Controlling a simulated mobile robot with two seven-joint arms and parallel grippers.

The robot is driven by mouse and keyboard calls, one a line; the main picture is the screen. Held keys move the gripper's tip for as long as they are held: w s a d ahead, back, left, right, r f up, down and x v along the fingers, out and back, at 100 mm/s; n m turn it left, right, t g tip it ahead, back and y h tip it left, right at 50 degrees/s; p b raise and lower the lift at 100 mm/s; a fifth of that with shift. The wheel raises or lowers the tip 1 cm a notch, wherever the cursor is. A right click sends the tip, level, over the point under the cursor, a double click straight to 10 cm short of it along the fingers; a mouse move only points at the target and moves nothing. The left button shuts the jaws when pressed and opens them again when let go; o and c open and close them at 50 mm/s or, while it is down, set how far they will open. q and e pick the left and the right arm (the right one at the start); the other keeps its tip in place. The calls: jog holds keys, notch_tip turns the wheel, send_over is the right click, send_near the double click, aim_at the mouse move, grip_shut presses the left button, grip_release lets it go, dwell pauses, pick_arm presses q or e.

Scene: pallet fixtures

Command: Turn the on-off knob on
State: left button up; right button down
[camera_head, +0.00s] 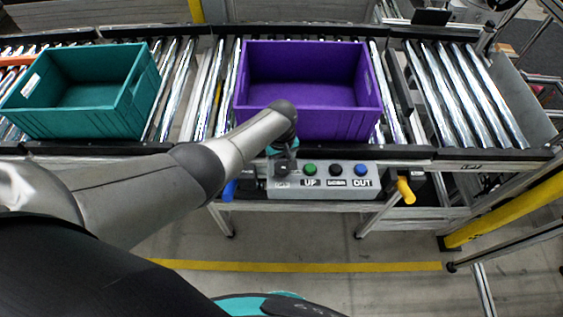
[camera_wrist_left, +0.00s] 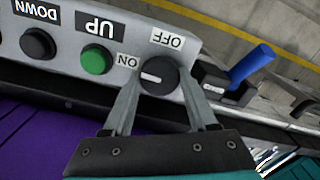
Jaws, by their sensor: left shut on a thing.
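The black on-off knob (camera_wrist_left: 158,75) sits at the end of the grey control box (camera_head: 325,195), with ON and OFF labels beside it. Its white mark lies on the knob's left side in the left wrist view, on the side of the ON label. My left gripper (camera_wrist_left: 156,80) has one finger on each side of the knob and is shut on it. In the head view my left gripper (camera_head: 284,165) is over the box's left end and mostly hides the knob. My right gripper is not in view.
Green (camera_head: 310,169), black (camera_head: 335,170) and blue (camera_head: 361,170) buttons line the box. A blue handle (camera_wrist_left: 252,64) is beside it, and a yellow handle (camera_head: 405,190) stands to the right. A purple crate (camera_head: 310,125) and a teal crate (camera_head: 60,124) stand on the rollers behind.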

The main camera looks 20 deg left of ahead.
aim_at(281, 166)
pick_arm(q)
jog(key=shift+w+r+n, duration=0.1)
jog(key=shift+w+n, duration=0.05)
jog(key=shift+n, duration=0.35)
jog(key=o, duration=1.4)
notch_tip(281, 166, up, 3)
jog(key=shift+f+p, duration=0.15)
jog(key=shift+p, duration=0.85)
jog(key=shift+r, duration=0.55)
notch_tip(281, 166, up, 11)
jog(key=shift+r, duration=0.2)
